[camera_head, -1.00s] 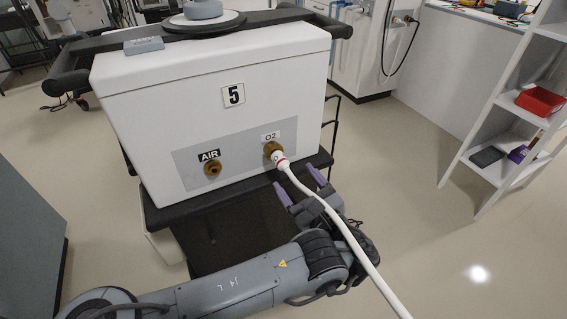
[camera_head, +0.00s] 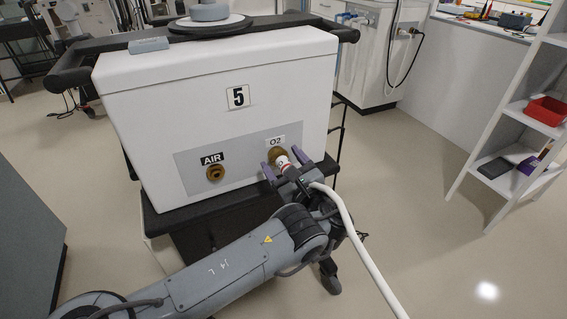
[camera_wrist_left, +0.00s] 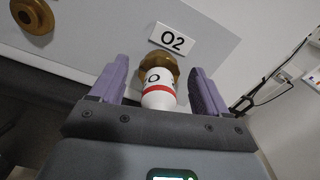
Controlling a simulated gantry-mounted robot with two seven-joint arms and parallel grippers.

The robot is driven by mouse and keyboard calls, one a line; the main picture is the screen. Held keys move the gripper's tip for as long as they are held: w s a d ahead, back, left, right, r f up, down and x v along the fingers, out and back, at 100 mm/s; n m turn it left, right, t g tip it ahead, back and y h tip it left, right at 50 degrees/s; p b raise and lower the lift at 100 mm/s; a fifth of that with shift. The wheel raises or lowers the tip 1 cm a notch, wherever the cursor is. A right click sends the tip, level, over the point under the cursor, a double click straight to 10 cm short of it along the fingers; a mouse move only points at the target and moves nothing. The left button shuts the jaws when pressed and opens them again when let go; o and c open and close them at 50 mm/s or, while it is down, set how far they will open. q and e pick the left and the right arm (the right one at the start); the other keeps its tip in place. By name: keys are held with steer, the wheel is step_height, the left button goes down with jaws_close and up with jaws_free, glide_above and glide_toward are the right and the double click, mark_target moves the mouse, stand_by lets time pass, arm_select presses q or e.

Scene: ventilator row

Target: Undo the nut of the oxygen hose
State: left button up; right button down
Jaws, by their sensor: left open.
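The ventilator (camera_head: 230,90) is a white box marked 5. The brass nut (camera_wrist_left: 158,64) of the oxygen hose sits on the port under the O2 label (camera_wrist_left: 171,39); it also shows in the head view (camera_head: 277,155). The white hose end (camera_wrist_left: 158,92) with a red band runs out from the nut, and the white hose (camera_head: 352,232) trails down to the lower right. My left gripper (camera_wrist_left: 160,78) is open, with one purple finger on each side of the nut and hose end, and gaps show on both sides. In the head view my left gripper (camera_head: 288,164) partly hides the hose end.
A brass AIR port (camera_head: 215,173) with no hose is left of the O2 port. A black rail (camera_head: 340,130) is at the right side of the ventilator. A white shelf (camera_head: 500,175) with a red bin (camera_head: 546,110) stands at the far right, with clear floor between.

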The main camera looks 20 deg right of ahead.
arm_select(q)
steer(key=c, duration=1.1)
steer(key=shift+o, duration=0.2)
steer(key=shift+f, duration=0.1)
